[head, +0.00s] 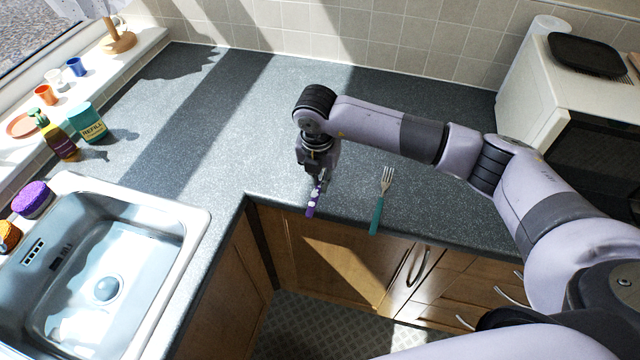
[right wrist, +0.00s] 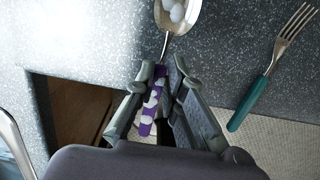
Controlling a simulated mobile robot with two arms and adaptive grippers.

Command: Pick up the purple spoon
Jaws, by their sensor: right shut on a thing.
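The purple spoon (right wrist: 153,107) has a purple handle with white patches and a metal bowl. In the head view its handle (head: 312,203) shows at the counter's front edge, below my right gripper (head: 319,178). In the right wrist view my right gripper (right wrist: 163,78) is shut on the spoon, with a finger on each side near where the handle meets the metal neck. The spoon's bowl points away from the gripper, over the counter. In the head view the bowl is hidden by the gripper. My left gripper is not in view.
A fork with a teal handle (head: 376,215) lies right of the spoon on the dark counter (head: 240,120); it also shows in the right wrist view (right wrist: 250,102). A sink (head: 105,285) is at left, a microwave (head: 590,120) at right. The counter's middle is clear.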

